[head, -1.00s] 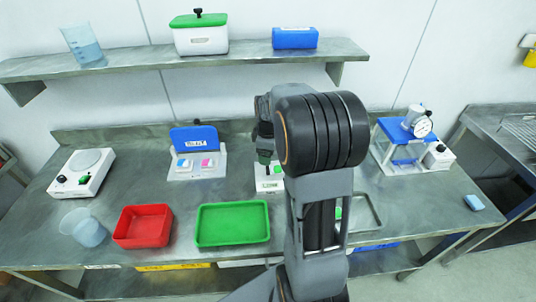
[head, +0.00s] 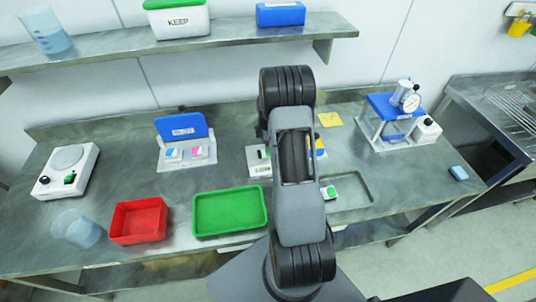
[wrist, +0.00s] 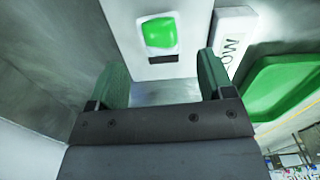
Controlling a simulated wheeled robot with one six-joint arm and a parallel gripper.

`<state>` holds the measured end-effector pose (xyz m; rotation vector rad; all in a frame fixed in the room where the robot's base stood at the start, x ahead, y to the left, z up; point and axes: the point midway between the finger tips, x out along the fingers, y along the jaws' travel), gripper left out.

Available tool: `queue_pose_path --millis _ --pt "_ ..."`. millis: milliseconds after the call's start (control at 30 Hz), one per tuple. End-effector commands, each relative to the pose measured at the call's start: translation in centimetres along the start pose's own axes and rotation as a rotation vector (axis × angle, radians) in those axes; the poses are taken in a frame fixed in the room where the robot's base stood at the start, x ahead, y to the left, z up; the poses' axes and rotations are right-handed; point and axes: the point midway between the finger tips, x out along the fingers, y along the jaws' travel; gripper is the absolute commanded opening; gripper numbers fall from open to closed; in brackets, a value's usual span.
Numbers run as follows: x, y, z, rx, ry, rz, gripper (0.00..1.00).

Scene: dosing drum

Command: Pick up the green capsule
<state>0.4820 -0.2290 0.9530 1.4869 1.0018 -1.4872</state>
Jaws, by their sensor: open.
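A green tray (head: 231,234) and a red tray (head: 140,239) stand at the bench front. A blue-lidded stand (head: 181,126) is left of my arm. A small white-and-green piece (head: 330,192) lies right of it. A dial-gauge press (head: 393,118) stands at the right.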

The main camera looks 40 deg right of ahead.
Motion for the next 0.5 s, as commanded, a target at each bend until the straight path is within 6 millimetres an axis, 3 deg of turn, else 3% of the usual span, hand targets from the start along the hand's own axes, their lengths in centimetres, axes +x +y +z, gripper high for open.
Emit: queue_pose_path --millis 233,500 --pt "1.2 0.0 0.2 0.003 0.0 -0.001 0.74" --pt "4.9 -0.1 0.4 0.004 0.0 -0.001 0.74"
